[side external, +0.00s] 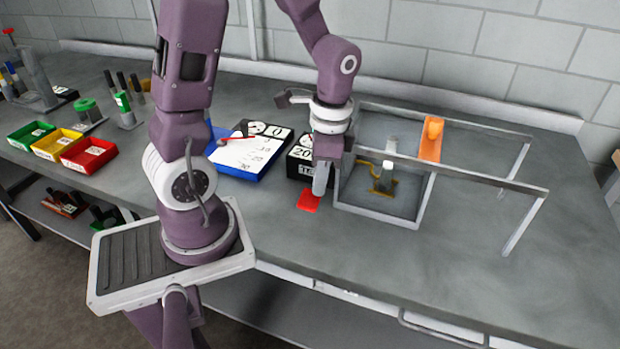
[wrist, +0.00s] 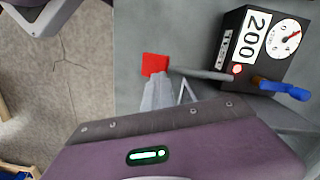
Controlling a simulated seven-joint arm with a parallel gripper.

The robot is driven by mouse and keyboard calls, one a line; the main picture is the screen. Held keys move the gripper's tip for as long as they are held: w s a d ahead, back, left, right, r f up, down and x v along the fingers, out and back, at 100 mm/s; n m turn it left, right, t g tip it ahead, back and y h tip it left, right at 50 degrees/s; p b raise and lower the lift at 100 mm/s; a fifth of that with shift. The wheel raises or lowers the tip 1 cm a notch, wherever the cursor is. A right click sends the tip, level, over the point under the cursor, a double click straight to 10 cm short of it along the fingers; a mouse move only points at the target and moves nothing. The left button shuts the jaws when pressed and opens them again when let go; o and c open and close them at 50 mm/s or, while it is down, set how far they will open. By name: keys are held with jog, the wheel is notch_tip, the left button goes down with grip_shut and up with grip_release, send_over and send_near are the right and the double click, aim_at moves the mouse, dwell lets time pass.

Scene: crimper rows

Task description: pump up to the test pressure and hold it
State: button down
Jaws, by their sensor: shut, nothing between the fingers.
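The pump unit is a black box (wrist: 245,48) with a white "200" panel, a round dial (wrist: 286,38) and a blue lever (wrist: 284,90). A grey bar (wrist: 205,73) runs from it to a flat red pad (wrist: 155,64). In the side view the box (side external: 298,167) stands behind the red pad (side external: 308,201). My gripper (side external: 319,192) is shut and empty, pointing down at the pad. In the wrist view its fingertips (wrist: 157,78) overlap the pad's near edge; I cannot tell whether they touch it. The red dial needle points up and right.
A blue-edged board (side external: 238,158) with a dial and "0" lies left of the pump. A railed frame (side external: 385,211) with an orange block (side external: 431,140) stands right. Green (side external: 31,134), yellow (side external: 57,144) and red (side external: 90,154) bins are far left. The right front bench is clear.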

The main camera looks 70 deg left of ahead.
jog(key=shift+w+d+r, duration=0.2)
jog(key=shift+w+d, duration=0.1)
jog(key=shift+w, duration=0.2)
jog(key=shift+w+d+r, duration=0.15)
jog(key=shift+w+d, duration=0.1)
jog(key=shift+w, duration=0.2)
notch_tip(320, 180, up, 7)
jog(key=shift+w+d, duration=0.15)
jog(key=shift+w, duration=0.15)
dwell(0.8)
jog(key=s+r, duration=0.1)
jog(key=s+a+r, duration=0.1)
jog(key=s+r, duration=0.1)
jog(key=shift+a+r, duration=0.15)
jog(key=shift+r, duration=0.05)
